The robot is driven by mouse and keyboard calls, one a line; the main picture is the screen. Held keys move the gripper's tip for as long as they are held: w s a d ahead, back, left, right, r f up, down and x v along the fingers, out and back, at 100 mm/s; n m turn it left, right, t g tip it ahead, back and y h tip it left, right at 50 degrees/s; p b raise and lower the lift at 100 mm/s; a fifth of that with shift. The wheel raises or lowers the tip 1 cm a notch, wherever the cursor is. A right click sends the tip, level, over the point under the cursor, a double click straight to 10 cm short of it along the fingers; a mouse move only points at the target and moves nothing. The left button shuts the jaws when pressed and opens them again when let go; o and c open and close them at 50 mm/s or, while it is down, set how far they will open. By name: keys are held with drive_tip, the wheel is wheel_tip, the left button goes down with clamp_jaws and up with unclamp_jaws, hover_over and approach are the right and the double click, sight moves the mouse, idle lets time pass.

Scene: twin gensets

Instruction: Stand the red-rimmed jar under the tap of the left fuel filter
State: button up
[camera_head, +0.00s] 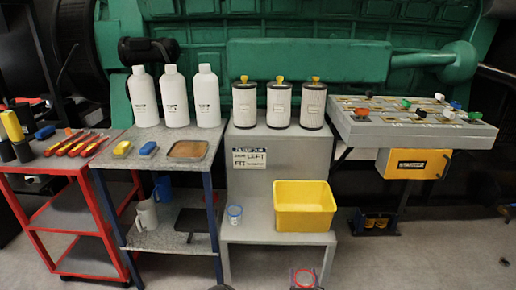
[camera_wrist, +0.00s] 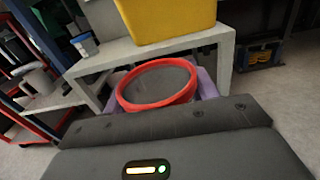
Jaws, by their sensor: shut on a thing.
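The red-rimmed jar (camera_head: 305,278) is at the bottom edge of the head view, in front of the low grey step. In the wrist view its red rim (camera_wrist: 124,98) is large and close, with the opening facing up. My gripper (camera_wrist: 160,100) is shut on the jar, with pale purple finger parts showing at its sides. The jar's lower part is hidden. Three white canisters with yellow tops (camera_head: 279,103) stand on the grey stand. I cannot make out a fuel filter's tap. A sign (camera_head: 250,159) on the stand includes the word LEFT.
A blue-rimmed jar (camera_head: 235,220) and a yellow bin (camera_head: 304,207) stand on the low step (camera_head: 262,236). White bottles (camera_head: 175,98) stand on the table to the left. A control desk (camera_head: 412,128) is at the right. Floor is open in front.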

drive_tip(key=s+r+p, duration=0.4)
drive_tip(key=r+p, duration=1)
drive_tip(key=s+r+p, duration=0.4)
drive_tip(key=r+p, duration=1)
drive_tip(key=p, duration=0.1)
drive_tip(key=shift+s+p, duration=0.25)
drive_tip(key=shift+p, duration=0.05)
drive_tip(key=w+r, duration=0.4)
drive_tip(key=r, duration=0.1)
drive_tip(key=shift+w+r, duration=0.15)
drive_tip(key=shift+w, duration=0.05)
drive_tip(key=s+f, duration=0.4)
drive_tip(key=f, duration=0.1)
drive_tip(key=shift+s+f, duration=0.2)
drive_tip(key=shift+f, duration=0.05)
drive_tip(key=shift+a, duration=0.1)
